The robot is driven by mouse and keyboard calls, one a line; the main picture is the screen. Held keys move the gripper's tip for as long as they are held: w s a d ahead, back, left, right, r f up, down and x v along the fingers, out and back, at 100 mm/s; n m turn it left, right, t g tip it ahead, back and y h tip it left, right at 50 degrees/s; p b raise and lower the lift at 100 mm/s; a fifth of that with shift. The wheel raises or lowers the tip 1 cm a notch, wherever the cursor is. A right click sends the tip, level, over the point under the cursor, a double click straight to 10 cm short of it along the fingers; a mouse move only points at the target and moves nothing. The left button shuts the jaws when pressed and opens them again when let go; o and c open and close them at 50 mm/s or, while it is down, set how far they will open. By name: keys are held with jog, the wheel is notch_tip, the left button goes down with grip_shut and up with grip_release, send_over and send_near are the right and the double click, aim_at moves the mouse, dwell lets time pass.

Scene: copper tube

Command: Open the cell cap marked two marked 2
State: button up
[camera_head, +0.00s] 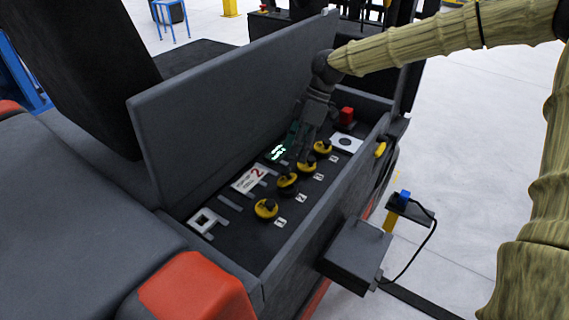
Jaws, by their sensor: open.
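A row of several yellow cell caps with dark centres runs along the battery compartment (225,235): the nearest cap (266,209), a second cap (287,183), a third cap (306,166) and the farthest cap (322,147). My gripper (303,152) is open and points down over the far part of the row, close to the third cap. Its fingertips are partly hidden; contact cannot be told.
A raised grey lid (230,98) stands along the compartment's left side. A green lit display (279,152) is beside my gripper. A red block (346,116) is at the far end. A grey box (356,252) and a small shelf with a blue item (404,197) project on the right.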

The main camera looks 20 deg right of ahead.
aim_at(287, 169)
jog(key=shift+p+x, duration=0.8)
jog(key=shift+x, duration=2.2)
jog(key=shift+c, duration=0.3)
jog(key=c, duration=1)
